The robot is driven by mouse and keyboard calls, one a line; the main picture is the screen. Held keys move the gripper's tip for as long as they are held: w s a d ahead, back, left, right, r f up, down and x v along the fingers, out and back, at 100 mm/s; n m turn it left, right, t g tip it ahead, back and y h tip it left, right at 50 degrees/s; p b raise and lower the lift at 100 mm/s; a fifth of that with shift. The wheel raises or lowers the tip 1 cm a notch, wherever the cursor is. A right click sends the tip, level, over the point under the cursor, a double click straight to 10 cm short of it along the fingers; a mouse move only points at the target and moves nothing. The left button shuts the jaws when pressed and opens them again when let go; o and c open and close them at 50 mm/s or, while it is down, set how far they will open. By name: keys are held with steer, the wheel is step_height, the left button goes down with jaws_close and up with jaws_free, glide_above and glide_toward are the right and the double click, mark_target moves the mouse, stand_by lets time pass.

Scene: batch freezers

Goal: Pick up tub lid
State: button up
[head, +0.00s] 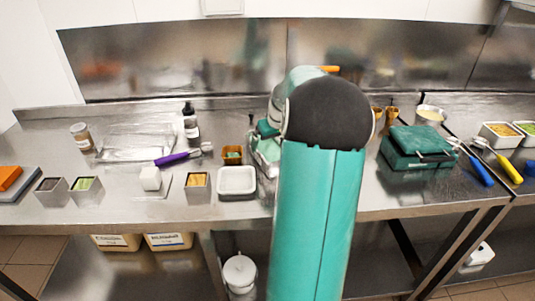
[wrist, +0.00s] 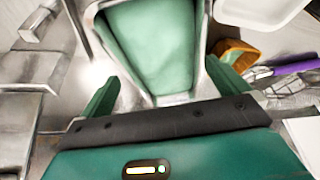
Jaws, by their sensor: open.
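A white, shallow, rounded rectangular piece (head: 237,181), which looks like the tub lid or a tub, lies near the counter's front edge, left of my arm. Its corner shows at the top right of the wrist view (wrist: 262,8). A pale-rimmed container with a green inside (wrist: 152,40) lies ahead of my gripper; in the head view it is partly hidden behind my arm (head: 266,150). I cannot tell whether a lid covers it. My gripper (wrist: 161,74) is open and empty, its green fingers on either side of this container's near end.
A brown cup (head: 232,154) stands beside the green container, with a purple-handled scoop (head: 178,158) further left. A metal tin (head: 197,187) is left of the white piece. A teal case (head: 415,145) is on the right. A steel backsplash (head: 190,58) closes the rear.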

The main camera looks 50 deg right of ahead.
mark_target(265, 155)
steer(key=shift+w+x, duration=0.15)
steer(key=shift+x, duration=1.4)
steer(key=shift+w+x, duration=0.2)
steer(key=shift+x, duration=1.4)
steer(key=shift+a+r, duration=0.15)
steer(key=shift+r, duration=0.05)
steer(key=c, duration=1.5)
